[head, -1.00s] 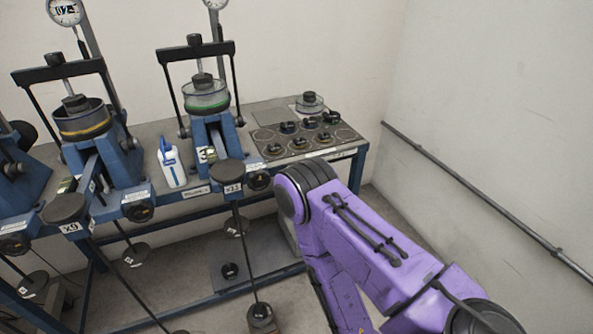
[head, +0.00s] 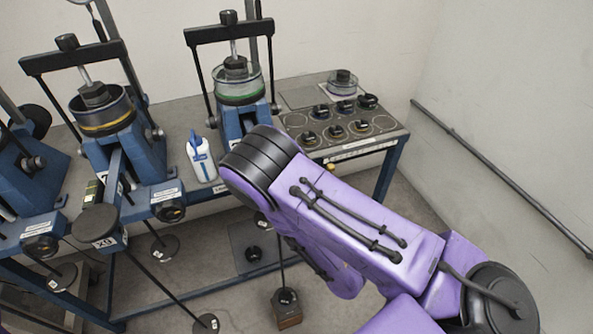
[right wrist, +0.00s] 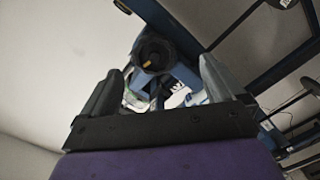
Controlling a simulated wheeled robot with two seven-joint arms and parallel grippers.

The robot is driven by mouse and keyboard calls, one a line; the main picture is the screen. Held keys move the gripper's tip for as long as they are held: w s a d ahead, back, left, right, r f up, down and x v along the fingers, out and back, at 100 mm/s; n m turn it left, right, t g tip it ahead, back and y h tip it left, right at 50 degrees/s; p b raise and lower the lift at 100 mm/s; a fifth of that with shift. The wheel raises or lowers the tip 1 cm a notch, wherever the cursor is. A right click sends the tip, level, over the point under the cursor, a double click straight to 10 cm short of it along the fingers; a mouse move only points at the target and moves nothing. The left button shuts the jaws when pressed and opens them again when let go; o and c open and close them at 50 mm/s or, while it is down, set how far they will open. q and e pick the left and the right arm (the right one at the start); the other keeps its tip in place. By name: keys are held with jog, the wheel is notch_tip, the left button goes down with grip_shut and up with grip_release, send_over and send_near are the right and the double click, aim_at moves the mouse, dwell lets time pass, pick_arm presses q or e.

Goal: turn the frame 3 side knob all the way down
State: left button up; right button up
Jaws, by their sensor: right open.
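Frame 3 (head: 239,97) is the blue lever frame with the green-banded clear cell, at the centre of the head view. My purple right arm covers its lower front there, so its side knob and my right gripper are hidden in that view. In the right wrist view a round black knob (right wrist: 153,52) with a yellow mark sits just ahead of the fingertips, roughly between them; it appears to be the side knob. My right gripper (right wrist: 163,78) is open, with a finger on either side and nothing held. My left gripper is not in view.
A yellow-banded frame (head: 110,130) with its own black side knob (head: 170,211) stands to the left. A white and blue bottle (head: 202,160) is on the bench beside frame 3. Black parts lie on a board (head: 299,144) to the right. Weights hang below the bench.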

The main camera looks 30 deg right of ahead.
jog(key=shift+n+t, duration=0.3)
jog(key=shift+t, duration=0.2)
jog(key=x, duration=0.3)
jog(key=r+x, duration=0.1)
jog(key=x, duration=0.6)
jog(key=shift+w+a+r, duration=0.1)
jog(key=shift+a+r, duration=0.05)
jog(key=shift+a, duration=0.05)
jog(key=shift+w, duration=0.2)
jog(key=shift+c, duration=1.2)
jog(key=c, duration=1.1)
